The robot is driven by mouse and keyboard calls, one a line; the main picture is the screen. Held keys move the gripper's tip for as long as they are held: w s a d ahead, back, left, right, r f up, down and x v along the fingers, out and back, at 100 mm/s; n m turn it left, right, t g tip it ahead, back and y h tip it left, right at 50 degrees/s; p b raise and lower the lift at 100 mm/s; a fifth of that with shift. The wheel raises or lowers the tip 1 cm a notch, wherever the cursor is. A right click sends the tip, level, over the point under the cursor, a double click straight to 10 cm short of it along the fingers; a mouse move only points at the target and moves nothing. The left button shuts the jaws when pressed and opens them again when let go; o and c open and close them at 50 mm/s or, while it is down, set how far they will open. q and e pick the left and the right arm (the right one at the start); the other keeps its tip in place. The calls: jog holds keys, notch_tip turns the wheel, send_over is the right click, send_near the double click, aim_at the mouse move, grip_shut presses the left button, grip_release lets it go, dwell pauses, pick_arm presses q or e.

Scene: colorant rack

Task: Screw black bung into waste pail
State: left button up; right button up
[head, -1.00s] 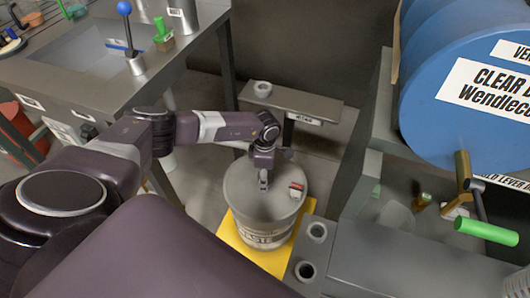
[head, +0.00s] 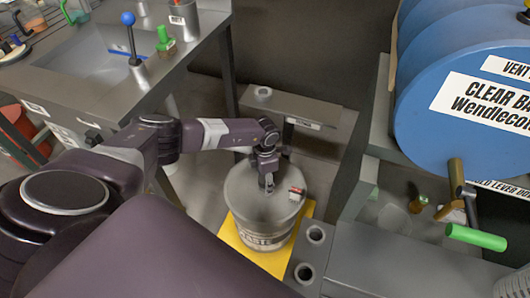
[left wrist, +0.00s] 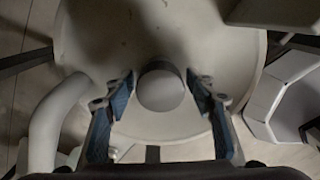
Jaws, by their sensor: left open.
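The waste pail (head: 262,225) is a grey, labelled bucket with a pale lid, standing upright on a yellow platform. My left gripper (head: 268,186) points down over the middle of the lid. In the left wrist view the left gripper (left wrist: 162,100) is open, with one blue-padded finger on each side of a round grey piece (left wrist: 161,88) at the lid. The fingers look apart from this piece. I cannot tell whether it is the bung; no clearly black bung shows. My right gripper is out of view.
A small red and white item (head: 297,193) sits at the lid's right edge. A grey bench with two round holders (head: 315,235) is right of the pail. A low grey stand (head: 290,108) is behind it. Blue drums (head: 460,110) and a green-handled lever (head: 476,238) are at right.

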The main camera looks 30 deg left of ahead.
pick_arm(q)
jog(key=shift+n+p, duration=0.45)
jog(key=shift+n, duration=0.55)
jog(key=shift+n+p, duration=0.45)
jog(key=shift+n, duration=0.45)
jog(key=shift+s+r+n+p, duration=0.1)
jog(key=shift+r+n+p, duration=0.05)
jog(key=shift+n+p, duration=0.6)
jog(key=shift+n, duration=1.35)
jog(key=shift+f, duration=0.2)
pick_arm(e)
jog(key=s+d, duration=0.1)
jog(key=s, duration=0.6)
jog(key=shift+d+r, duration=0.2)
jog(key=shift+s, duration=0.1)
pick_arm(q)
jog(key=shift+c, duration=0.2)
